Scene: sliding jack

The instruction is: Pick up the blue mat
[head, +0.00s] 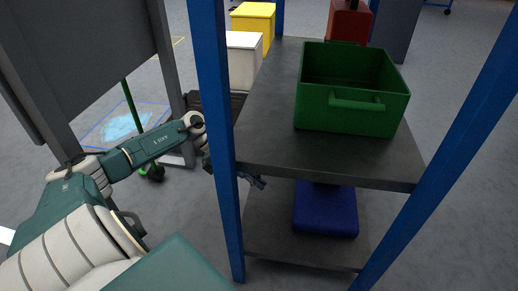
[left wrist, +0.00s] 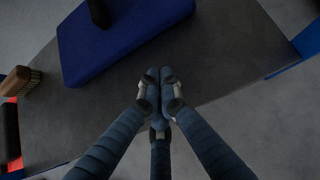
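The blue mat (head: 325,208) is a thick dark blue slab lying on the lower shelf of the rack, partly hidden by the upper shelf. It also shows at the top of the left wrist view (left wrist: 110,45), with a black upright piece on it. My left gripper (head: 257,183) reaches in at the left side of the rack, below the upper shelf and left of the mat. In the left wrist view its fingertips (left wrist: 160,76) are close together just beyond the mat's edge, with nothing seen between them. My right gripper is not in view.
The rack has blue posts (head: 215,130), one right beside my left wrist. A green bin (head: 350,118) stands on the upper shelf (head: 265,135). In the left wrist view, a brown brush-like object (left wrist: 20,82) lies left of the mat. The lower shelf (left wrist: 235,50) is bare right of the mat.

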